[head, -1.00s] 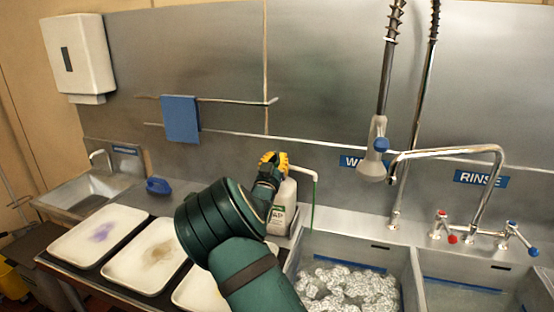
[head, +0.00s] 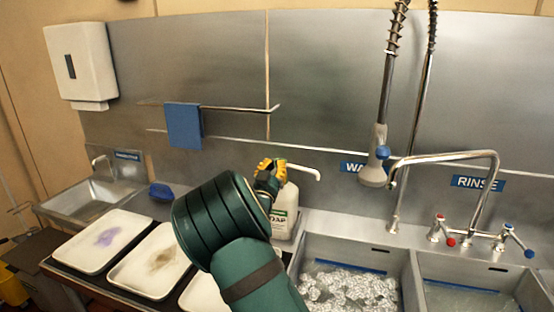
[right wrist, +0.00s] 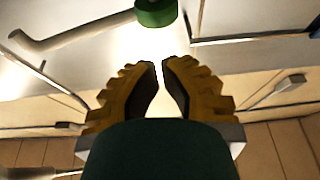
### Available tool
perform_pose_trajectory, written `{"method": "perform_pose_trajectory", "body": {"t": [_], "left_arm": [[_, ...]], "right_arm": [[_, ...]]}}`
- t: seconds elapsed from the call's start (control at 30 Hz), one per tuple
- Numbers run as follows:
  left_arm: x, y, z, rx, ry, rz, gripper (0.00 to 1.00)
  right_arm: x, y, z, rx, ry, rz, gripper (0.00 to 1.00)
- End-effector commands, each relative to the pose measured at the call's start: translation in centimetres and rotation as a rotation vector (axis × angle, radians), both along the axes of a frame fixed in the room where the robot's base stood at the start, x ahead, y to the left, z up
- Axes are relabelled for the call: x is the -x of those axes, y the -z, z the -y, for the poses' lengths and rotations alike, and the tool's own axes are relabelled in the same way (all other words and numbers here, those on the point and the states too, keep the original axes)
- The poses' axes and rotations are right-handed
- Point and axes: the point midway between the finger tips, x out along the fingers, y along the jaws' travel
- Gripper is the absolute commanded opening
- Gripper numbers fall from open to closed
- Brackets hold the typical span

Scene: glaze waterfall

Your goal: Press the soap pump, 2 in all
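The white soap bottle (head: 285,216) stands upright on the counter behind the wash sink, its label partly hidden by my right arm. Its white pump spout (head: 306,171) points right. My right gripper (head: 272,167), with yellow fingers, is at the pump top, left of the spout; contact cannot be told. In the right wrist view the yellow fingertips (right wrist: 162,66) are nearly together with a thin gap and nothing between them. The pump spout (right wrist: 75,33) and a green part (right wrist: 155,12) appear beyond the fingertips there. My left gripper is not in view.
The wash sink (head: 402,262) holds foamy water, with the rinse sink to its right. A hanging sprayer (head: 376,160) and a rinse tap (head: 489,200) stand behind them. Trays (head: 103,238) lie on the left counter. A blue object (head: 161,191) sits behind them.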

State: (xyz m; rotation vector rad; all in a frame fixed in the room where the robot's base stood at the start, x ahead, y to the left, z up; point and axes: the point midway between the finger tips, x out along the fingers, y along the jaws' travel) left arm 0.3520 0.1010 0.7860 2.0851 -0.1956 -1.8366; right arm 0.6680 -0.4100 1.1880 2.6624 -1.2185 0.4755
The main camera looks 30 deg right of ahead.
Motion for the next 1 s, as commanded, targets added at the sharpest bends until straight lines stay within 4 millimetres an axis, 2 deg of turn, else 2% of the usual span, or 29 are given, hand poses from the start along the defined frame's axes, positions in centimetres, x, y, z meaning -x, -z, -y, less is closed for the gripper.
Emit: {"method": "perform_pose_trajectory", "body": {"t": [0.1, 0.3, 1.0], "left_arm": [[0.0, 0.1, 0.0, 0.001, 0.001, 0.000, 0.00], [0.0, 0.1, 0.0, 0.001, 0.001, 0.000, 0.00], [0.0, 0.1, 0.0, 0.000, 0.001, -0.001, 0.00]], "right_arm": [[1.4, 0.8, -1.6, -0.001, -0.001, 0.000, 0.00], [2.6, 1.5, -3.1, -0.001, -0.001, 0.001, 0.00], [2.9, 1.6, -3.4, 0.000, -0.001, 0.003, 0.00]]}}
